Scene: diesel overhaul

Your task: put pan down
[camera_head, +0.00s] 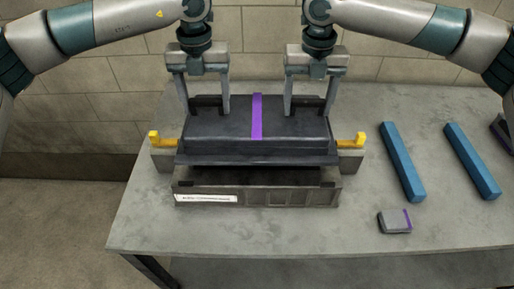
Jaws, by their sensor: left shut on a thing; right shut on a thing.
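The pan (220,130) is a dark grey, box-like part with a purple stripe across its middle. It lies level over the grey engine block (260,197), which has a white label on its front. A dark gap shows between the pan's front rim and the block. I cannot tell whether the pan touches the block further back. My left gripper (206,110) is shut on the left part of the pan's top. My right gripper (308,110) is shut on the right part. The fingertips partly hide the gripped spots.
Yellow clamps stand left (156,139) and right (359,140) of the block. Two blue bars (402,162) (471,160) and a small grey block with a purple edge (394,221) lie at right on the grey table (300,235). The table's front strip is clear. A brick wall stands behind.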

